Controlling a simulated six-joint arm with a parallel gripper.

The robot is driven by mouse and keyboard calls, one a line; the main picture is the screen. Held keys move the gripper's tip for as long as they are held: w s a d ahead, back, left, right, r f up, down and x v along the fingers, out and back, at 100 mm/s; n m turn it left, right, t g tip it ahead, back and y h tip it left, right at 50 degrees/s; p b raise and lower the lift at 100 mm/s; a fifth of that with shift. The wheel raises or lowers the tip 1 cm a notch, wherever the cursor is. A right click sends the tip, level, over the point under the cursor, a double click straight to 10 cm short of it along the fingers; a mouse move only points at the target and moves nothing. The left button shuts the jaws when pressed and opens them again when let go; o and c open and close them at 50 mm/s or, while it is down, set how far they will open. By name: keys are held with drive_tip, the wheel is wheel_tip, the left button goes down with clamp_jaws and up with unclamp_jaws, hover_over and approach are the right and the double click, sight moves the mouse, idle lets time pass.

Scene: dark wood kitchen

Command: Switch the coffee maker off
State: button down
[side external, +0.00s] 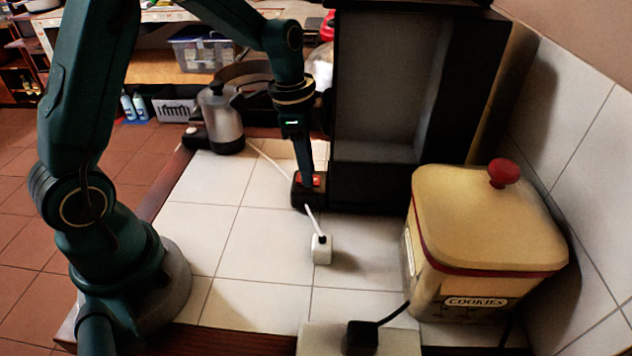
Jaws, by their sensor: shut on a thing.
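A steel pot with a black lid and handle (220,118), perhaps the coffee maker, stands at the back left of the tiled counter. A pale cord runs from beside it toward a small dark box with a red switch (316,181) on top. My gripper (305,178) points down at this box, its jaws shut on the red switch area. The fingertips are small and partly hidden, so the exact contact is unclear. The cord continues to a white plug-like block (321,250) in front. I cannot tell whether the switch is on or off.
A tall black open-fronted cabinet (385,110) stands close to the right of my gripper. A cream cookie box with a red knob (480,225) stands at the right by the tiled wall. A black plug (361,338) lies in front. The tiles at left-centre (255,240) are clear.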

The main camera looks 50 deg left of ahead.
drive_tip(key=c, duration=0.6)
unclamp_jaws()
drive_tip(key=shift+a, duration=0.1)
drive_tip(key=shift+s+a+r, duration=0.15)
drive_tip(key=shift+r, duration=1.15)
drive_tip(key=shift+s+a+r, duration=0.1)
drive_tip(key=shift+r, duration=1.2)
